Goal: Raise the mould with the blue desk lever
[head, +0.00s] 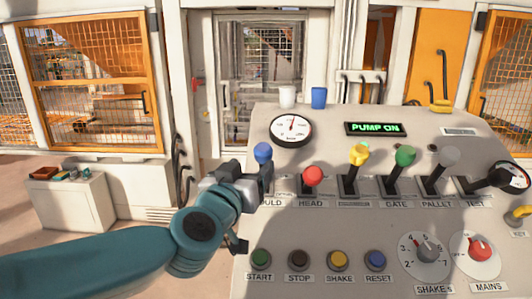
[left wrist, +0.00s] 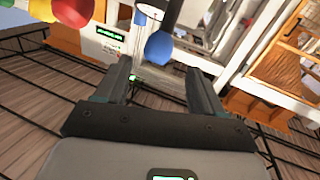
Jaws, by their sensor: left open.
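The blue desk lever (head: 263,152) stands at the left end of the lever row, above a label of which "OULD" shows. Its lower part is hidden behind my left gripper (head: 262,180). In the left wrist view my left gripper (left wrist: 160,72) is open and empty. The blue knob (left wrist: 158,46) shows there just beyond the fingertips, between the lines of the two fingers. I cannot tell whether anything touches. The mould itself is not recognisable in either view. My right gripper is not in view.
A red lever (head: 313,176) marked HEAD stands close on the right, then yellow (head: 358,154) and green (head: 405,156) levers. A gauge (head: 291,131) is behind. The display (head: 375,129) reads PUMP ON. A white cup (head: 288,96) and blue cup (head: 319,97) stand on the back edge.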

